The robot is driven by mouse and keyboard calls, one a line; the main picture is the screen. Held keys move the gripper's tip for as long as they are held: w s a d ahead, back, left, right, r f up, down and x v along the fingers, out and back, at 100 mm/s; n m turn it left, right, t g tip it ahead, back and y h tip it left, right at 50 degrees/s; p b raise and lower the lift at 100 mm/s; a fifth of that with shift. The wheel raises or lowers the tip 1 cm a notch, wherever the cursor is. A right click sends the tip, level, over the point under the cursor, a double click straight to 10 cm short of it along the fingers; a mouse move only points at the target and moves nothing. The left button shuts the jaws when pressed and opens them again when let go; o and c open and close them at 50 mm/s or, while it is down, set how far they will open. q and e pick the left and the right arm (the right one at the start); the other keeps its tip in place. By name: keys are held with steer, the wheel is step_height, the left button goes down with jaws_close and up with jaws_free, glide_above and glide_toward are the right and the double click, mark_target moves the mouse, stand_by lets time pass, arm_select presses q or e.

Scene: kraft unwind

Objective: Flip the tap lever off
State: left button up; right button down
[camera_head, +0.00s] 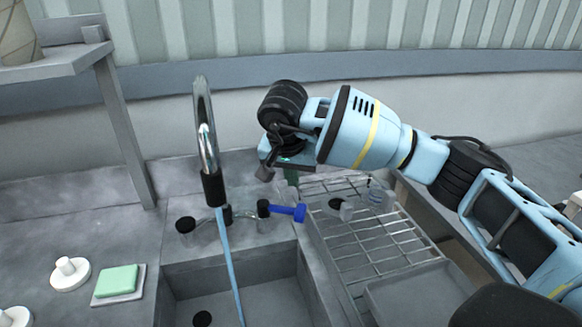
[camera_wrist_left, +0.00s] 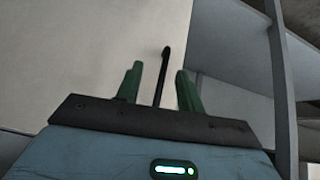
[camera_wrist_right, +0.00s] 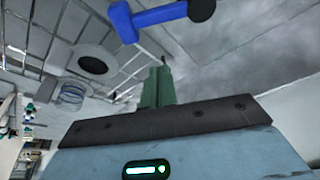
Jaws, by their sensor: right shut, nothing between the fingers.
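The tap has a tall curved chrome spout (camera_head: 205,140) with a black nozzle, and a blue stream of water (camera_head: 229,262) runs from it into the sink. Its blue lever (camera_head: 288,211) sticks out to the right from a black knob at the tap's base. The lever (camera_wrist_right: 150,17) also shows at the top of the right wrist view. My right gripper (camera_head: 292,178) is shut and empty, just above and behind the lever; its green fingers (camera_wrist_right: 158,88) look apart from it. My left gripper (camera_wrist_left: 160,85) is open and outside the head view.
A wire drying rack (camera_head: 365,235) with a cup (camera_head: 340,208) and a glass (camera_head: 378,196) stands right of the sink (camera_head: 270,290). A green sponge (camera_head: 117,280) and a white knobbed object (camera_head: 70,273) lie at left. A shelf (camera_head: 60,66) stands at the back left.

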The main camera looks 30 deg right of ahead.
mark_target(284, 212)
steer(key=x, duration=0.3)
steer(key=shift+w+f, duration=0.1)
steer(key=shift+f, duration=0.2)
steer(key=shift+a+f, duration=0.1)
steer(key=shift+f, duration=0.2)
steer(key=shift+s+a+r+p, duration=0.2)
steer(key=shift+s+a+p, duration=0.35)
steer(key=shift+s+a, duration=0.45)
steer(key=shift+s, duration=0.15)
steer(key=shift+s+a+f, duration=0.15)
steer(key=shift+s, duration=0.05)
arm_select(q)
steer(key=shift+w+a+r, duration=0.1)
steer(key=shift+w+r, duration=0.05)
steer(key=shift+r, duration=0.5)
